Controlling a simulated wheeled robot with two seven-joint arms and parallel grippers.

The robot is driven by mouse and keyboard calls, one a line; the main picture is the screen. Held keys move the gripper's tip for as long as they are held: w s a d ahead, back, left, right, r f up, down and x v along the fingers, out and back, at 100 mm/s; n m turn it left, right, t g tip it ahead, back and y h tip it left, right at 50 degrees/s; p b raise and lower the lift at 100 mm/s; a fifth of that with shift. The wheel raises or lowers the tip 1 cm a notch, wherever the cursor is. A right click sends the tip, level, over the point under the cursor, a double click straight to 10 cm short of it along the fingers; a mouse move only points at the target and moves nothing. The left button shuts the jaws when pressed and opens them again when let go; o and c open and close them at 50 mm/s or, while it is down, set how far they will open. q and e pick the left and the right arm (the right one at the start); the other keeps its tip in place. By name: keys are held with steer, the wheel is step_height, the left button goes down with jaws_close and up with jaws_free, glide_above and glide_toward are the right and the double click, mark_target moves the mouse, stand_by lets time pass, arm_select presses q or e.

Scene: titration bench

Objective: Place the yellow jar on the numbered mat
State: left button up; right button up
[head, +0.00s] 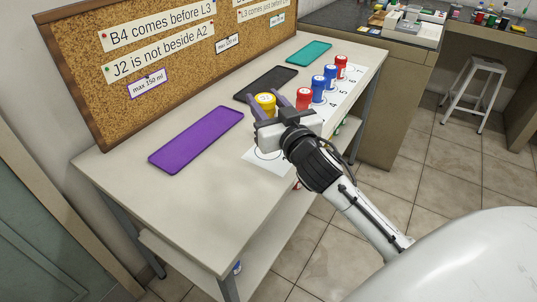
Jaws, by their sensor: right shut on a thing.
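The yellow jar (265,103) is between the fingers of my right gripper (278,106), which is shut on it. The gripper is over the near end of the white numbered mat (258,160). The gripper and arm hide part of the mat. I cannot tell whether the jar touches the surface. Along the mat stand a red jar (303,98), a blue jar (318,90), another blue jar (330,76) and a red jar (341,67) at the far end. My left gripper is not in view.
A purple tray (196,139), a black tray (266,84) and a teal tray (309,53) lie empty on the table (190,195). A corkboard (150,60) with notes stands along its back. The table's near left part is clear. A stool (475,90) stands far right.

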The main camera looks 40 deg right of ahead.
steer(key=shift+w+d+f+h, duration=0.15)
steer(key=shift+w+d, duration=0.1)
steer(key=shift+d, duration=0.15)
steer(key=shift+w+d+f+h, duration=0.1)
steer(key=shift+w+d+h, duration=0.1)
steer(key=shift+d, duration=0.15)
step_height(320, 180, down, 4)
steer(key=shift+f+b, duration=0.15)
steer(key=shift+b, duration=0.6)
step_height(320, 180, down, 4)
steer(key=shift+b, duration=0.6)
steer(key=shift+f, duration=0.3)
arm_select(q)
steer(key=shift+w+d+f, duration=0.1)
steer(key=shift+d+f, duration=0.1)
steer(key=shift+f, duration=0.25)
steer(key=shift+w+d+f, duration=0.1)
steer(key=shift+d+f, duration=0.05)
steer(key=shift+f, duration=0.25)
arm_select(e)
steer(key=o, duration=1.1)
steer(key=shift+s+a+r, duration=0.1)
steer(key=shift+s+r, duration=0.05)
steer(key=shift+r, duration=0.05)
